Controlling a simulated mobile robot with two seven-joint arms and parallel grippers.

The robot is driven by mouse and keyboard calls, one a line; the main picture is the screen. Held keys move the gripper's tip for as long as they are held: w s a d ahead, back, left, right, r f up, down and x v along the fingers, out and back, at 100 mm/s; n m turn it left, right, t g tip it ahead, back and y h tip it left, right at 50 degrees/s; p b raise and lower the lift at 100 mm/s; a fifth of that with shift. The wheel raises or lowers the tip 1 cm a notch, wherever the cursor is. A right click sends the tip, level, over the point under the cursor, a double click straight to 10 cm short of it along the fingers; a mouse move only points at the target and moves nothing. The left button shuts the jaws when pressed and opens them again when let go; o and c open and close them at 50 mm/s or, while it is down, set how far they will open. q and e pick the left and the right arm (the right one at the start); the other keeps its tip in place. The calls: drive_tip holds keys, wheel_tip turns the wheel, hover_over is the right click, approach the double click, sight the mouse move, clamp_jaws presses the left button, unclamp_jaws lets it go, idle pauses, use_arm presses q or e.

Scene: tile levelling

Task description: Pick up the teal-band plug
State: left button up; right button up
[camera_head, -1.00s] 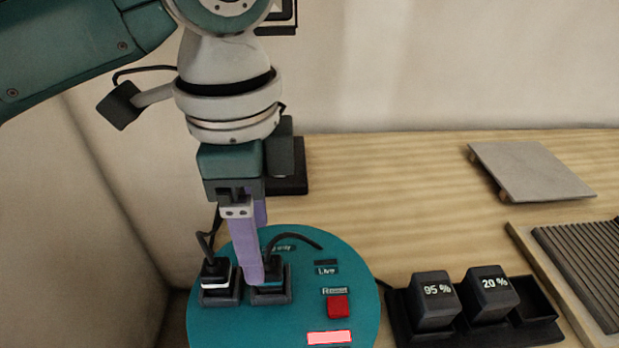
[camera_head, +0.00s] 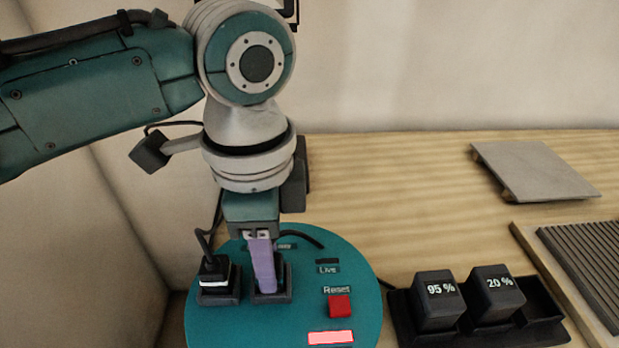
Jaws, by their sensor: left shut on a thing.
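My left gripper (camera_head: 266,284) points down at the right-hand socket (camera_head: 272,298) on the round teal board (camera_head: 230,322). Its lilac fingers are shut on the teal-band plug (camera_head: 281,272), which is mostly hidden behind the near finger. The plug is at its socket; I cannot tell whether it is still fully seated. A black cable runs from behind the fingers to the right. A white-band plug (camera_head: 213,272) sits in the left-hand socket, close beside the gripper. My right gripper is not in view.
The board carries a red Reset button (camera_head: 340,306), a "Live" label and a lit pink-red panel (camera_head: 331,337). To the right, a black rack (camera_head: 403,318) holds blocks marked 95 % and 20 %. A grey tilted plate (camera_head: 533,170) and a ribbed panel (camera_head: 585,265) lie farther right.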

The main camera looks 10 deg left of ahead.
use_arm(q)
clamp_jaws()
idle(0.3)
wheel_tip(320, 180, up, 26)
drive_tip(key=p, duration=1.4)
